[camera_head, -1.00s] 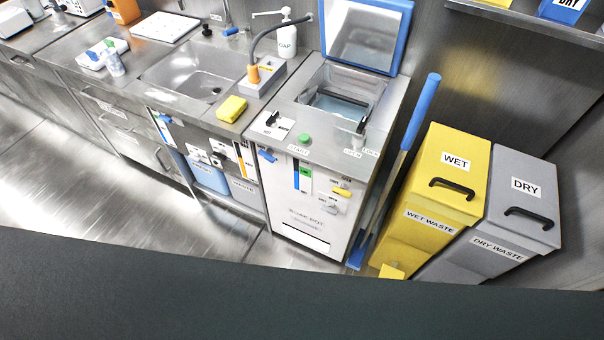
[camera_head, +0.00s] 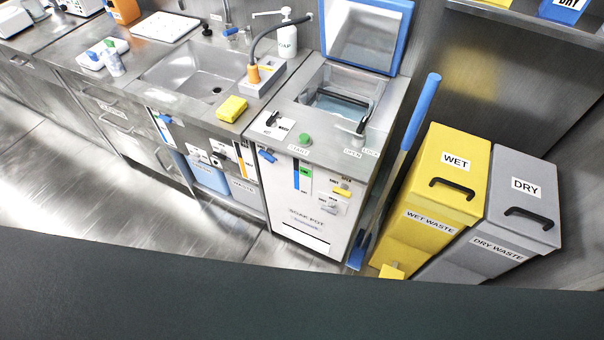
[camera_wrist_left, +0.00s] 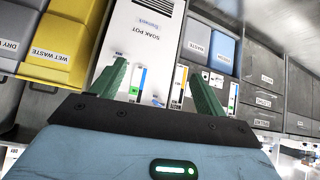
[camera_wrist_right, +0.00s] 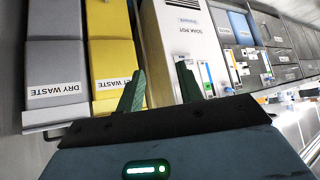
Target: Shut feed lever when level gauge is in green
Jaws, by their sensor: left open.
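The soak pot (camera_head: 312,215) is a white-fronted unit with an open, blue-rimmed lid. On its front is a level gauge (camera_head: 296,177), a narrow strip with blue in it and a green mark (camera_head: 306,171) beside it. I cannot tell exactly where the level stands against the green. A blue lever (camera_head: 267,156) is at the panel's upper left. A yellow lever (camera_head: 342,191) and a pale lever (camera_head: 330,206) are at the right. Their labels are too small to read. My left gripper (camera_wrist_left: 155,66) and right gripper (camera_wrist_right: 160,66) are open and empty, facing the unit from a distance.
Yellow wet-waste (camera_head: 432,190) and grey dry-waste (camera_head: 510,215) bins stand right of the unit. A blue-handled tool (camera_head: 420,112) leans between. A sink (camera_head: 200,75), yellow sponge (camera_head: 231,108) and soap bottle (camera_head: 286,40) are at left. The floor in front is clear.

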